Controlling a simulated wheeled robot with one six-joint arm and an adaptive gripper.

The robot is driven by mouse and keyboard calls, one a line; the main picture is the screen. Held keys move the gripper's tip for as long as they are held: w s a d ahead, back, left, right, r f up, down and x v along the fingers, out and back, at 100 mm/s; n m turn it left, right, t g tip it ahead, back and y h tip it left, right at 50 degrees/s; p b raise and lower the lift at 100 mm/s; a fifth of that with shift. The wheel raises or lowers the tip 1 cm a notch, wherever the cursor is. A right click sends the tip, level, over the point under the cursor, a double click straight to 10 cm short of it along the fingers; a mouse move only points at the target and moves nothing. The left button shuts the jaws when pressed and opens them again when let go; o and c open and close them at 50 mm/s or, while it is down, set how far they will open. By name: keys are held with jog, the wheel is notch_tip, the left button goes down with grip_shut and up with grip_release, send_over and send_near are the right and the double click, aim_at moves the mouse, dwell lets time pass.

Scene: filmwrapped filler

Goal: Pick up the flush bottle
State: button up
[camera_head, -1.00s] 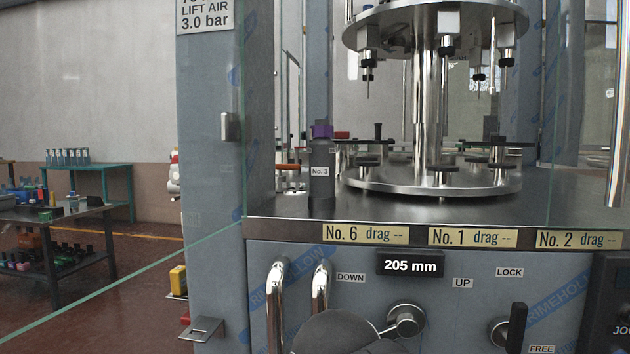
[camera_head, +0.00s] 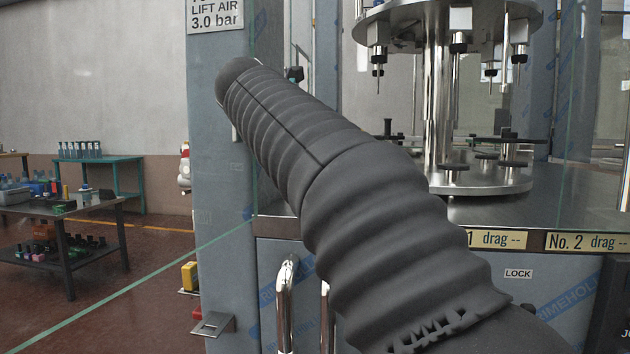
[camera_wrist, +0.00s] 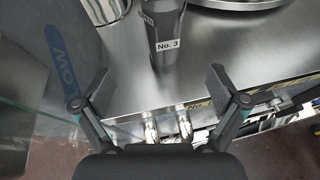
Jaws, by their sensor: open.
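The bottle is just beyond the fingertips, with nothing between the fingers. In the head view my ribbed dark arm covers the bottle's place and my gripper.
The steel deck (camera_head: 570,190) carries a round carousel (camera_head: 478,183) with a column and hanging nozzles above. A grey-blue machine post (camera_head: 215,160) stands left of it. Chrome handles (camera_head: 285,300) stick out below the deck edge. A cluttered bench (camera_head: 75,208) stands far left.

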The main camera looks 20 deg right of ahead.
jog(key=shift+d+b+x, duration=0.2)
jog(key=shift+b+x, duration=0.15)
jog(key=shift+x, duration=6.55)
jog(key=shift+s+r, duration=0.15)
jog(key=shift+r, duration=0.05)
jog(key=c, duration=1.6)
grip_shut()
jog(key=shift+r, duration=0.15)
